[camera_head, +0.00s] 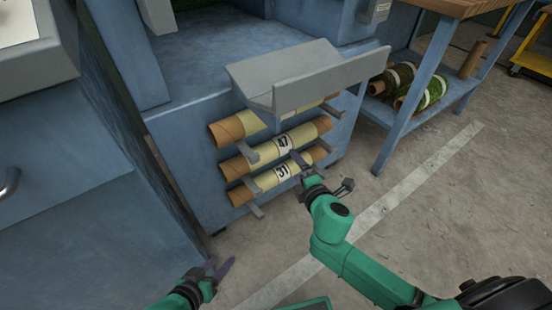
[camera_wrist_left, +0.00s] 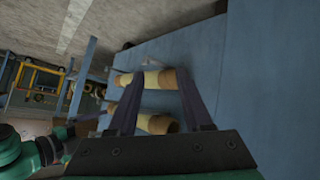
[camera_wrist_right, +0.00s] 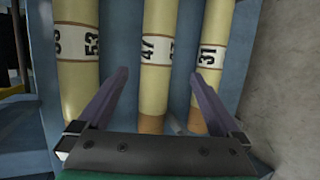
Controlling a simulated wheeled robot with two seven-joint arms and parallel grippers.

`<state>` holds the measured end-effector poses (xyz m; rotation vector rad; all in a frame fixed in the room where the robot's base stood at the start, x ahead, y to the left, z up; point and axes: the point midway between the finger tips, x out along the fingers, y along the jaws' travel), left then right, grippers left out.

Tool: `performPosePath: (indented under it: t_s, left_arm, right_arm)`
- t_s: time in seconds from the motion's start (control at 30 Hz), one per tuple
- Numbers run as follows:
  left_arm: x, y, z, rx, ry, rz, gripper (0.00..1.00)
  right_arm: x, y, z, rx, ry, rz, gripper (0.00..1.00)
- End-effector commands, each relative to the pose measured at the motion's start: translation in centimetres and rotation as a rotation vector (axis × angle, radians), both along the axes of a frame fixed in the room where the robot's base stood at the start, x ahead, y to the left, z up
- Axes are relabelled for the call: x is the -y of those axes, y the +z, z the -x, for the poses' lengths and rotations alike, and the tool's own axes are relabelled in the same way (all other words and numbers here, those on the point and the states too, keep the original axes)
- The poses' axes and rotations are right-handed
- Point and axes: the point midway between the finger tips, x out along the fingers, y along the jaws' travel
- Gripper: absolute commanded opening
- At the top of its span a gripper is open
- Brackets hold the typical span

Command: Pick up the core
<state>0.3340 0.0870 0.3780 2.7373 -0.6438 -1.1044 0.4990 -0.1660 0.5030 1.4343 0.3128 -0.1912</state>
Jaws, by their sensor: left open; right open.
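Three tan cores with brown ends lie stacked on brackets on the blue cabinet's side. The core labelled 47 (camera_head: 270,147) is in the middle, the core labelled 31 (camera_head: 278,175) is lowest, and the core labelled 53 (camera_wrist_right: 78,50) is on top, partly under a grey tray in the head view. My right gripper (camera_head: 302,166) is open at the rack. In the right wrist view the 47 core (camera_wrist_right: 156,60) shows between its fingers; contact cannot be told. The 31 core (camera_wrist_right: 212,50) is partly behind the right finger. My left gripper (camera_head: 214,270) is open and empty, low and left of the rack.
The grey tray (camera_head: 285,70) juts out above the cores. A blue-framed workbench (camera_head: 415,90) with rolls (camera_head: 425,88) on its lower shelf stands at the right. Concrete floor (camera_head: 455,185) is clear to the right; a blue cabinet (camera_head: 80,240) stands left.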

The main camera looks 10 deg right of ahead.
Motion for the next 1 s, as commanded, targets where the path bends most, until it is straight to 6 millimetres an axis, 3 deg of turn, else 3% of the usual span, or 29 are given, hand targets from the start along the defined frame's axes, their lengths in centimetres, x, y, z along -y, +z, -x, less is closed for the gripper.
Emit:
performPosePath:
  t_s: [0.23,0.43,0.6,0.7,0.9,1.0]
  left_arm:
    - [2.6,-1.4,0.5,0.177,0.041,0.155,0.50]
    - [2.6,-2.5,0.3,0.191,0.051,0.163,0.50]
    - [2.7,-4.7,0.2,0.212,0.065,0.181,0.50]
    - [2.7,-5.1,0.2,0.220,0.070,0.186,0.50]
    - [2.7,-4.8,0.2,0.222,0.070,0.187,0.50]
    - [2.7,-4.8,0.2,0.221,0.070,0.187,0.50]
  right_arm:
    - [-0.4,-1.9,-5.8,0.002,-0.003,-0.002,1.00]
    - [-0.6,-2.8,-8.4,0.000,-0.001,-0.004,1.00]
    - [-1.2,-3.8,-11.5,0.000,-0.002,-0.003,1.00]
    - [-1.2,-3.9,-12.6,-0.001,-0.002,-0.006,1.00]
    - [-1.2,-3.8,-12.6,-0.003,-0.002,-0.004,1.00]
    - [-1.2,-3.8,-12.6,-0.003,-0.002,-0.004,0.62]
